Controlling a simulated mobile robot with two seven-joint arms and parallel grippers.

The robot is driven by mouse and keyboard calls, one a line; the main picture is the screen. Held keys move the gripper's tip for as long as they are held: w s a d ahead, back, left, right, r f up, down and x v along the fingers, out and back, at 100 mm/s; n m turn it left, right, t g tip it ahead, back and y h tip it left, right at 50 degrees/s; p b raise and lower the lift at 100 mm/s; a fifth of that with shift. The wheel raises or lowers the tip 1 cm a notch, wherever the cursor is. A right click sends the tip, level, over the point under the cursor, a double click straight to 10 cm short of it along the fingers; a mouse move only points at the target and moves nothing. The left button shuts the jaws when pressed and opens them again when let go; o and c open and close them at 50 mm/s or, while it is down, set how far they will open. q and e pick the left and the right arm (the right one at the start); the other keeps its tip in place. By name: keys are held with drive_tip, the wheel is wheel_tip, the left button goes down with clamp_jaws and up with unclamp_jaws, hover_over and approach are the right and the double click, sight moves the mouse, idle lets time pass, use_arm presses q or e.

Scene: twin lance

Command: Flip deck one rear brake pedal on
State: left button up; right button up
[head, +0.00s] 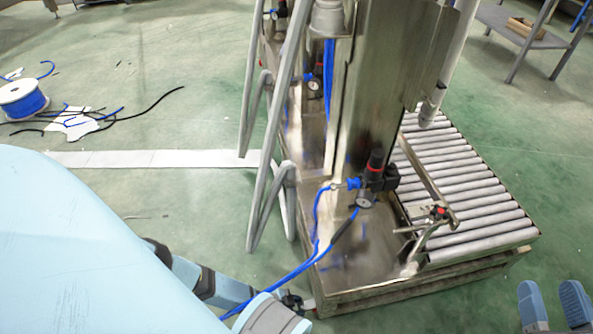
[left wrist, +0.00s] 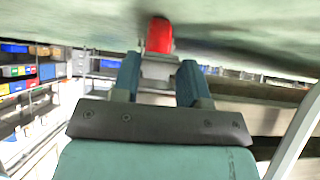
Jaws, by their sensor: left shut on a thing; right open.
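My left gripper (head: 297,303) is low at the near bottom edge of the steel machine base, mostly hidden behind my own arm in the head view. In the left wrist view its two blue fingers (left wrist: 160,66) are closed on a small pedal with a red end (left wrist: 158,35) and a grey metal part between the fingers. The pedal sits just under the machine's underside. Its exact angle is hard to tell. My right gripper (head: 556,305) is open and empty at the bottom right, over the green floor, apart from the machine.
The steel machine base (head: 360,262) carries a column, blue hoses and a regulator (head: 376,178). A roller conveyor (head: 470,190) adjoins it on the right. Grey tube legs (head: 268,160) stand left. A blue cable spool (head: 22,100) and loose cables lie far left.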

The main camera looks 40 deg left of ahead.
use_arm(q)
drive_tip(key=shift+f+t, duration=0.2)
drive_tip(key=shift+t, duration=0.1)
drive_tip(key=o, duration=0.9)
drive_tip(key=shift+s+a+r+p, duration=0.25)
drive_tip(key=shift+r+p, duration=0.1)
drive_tip(key=shift+p, duration=0.05)
drive_tip(key=p+v, duration=0.2)
drive_tip(key=v, duration=0.2)
drive_tip(key=p+v, duration=0.2)
drive_tip(key=v, duration=0.2)
drive_tip(key=p+v, duration=0.2)
drive_tip(key=v, duration=0.2)
drive_tip(key=shift+s+a, duration=0.15)
drive_tip(key=shift+a, duration=0.3)
use_arm(e)
drive_tip(key=s+a+m+g, duration=0.1)
drive_tip(key=m, duration=0.1)
drive_tip(key=s+a+m+h, duration=0.1)
drive_tip(key=s+m, duration=0.1)
drive_tip(key=shift+g, duration=0.4)
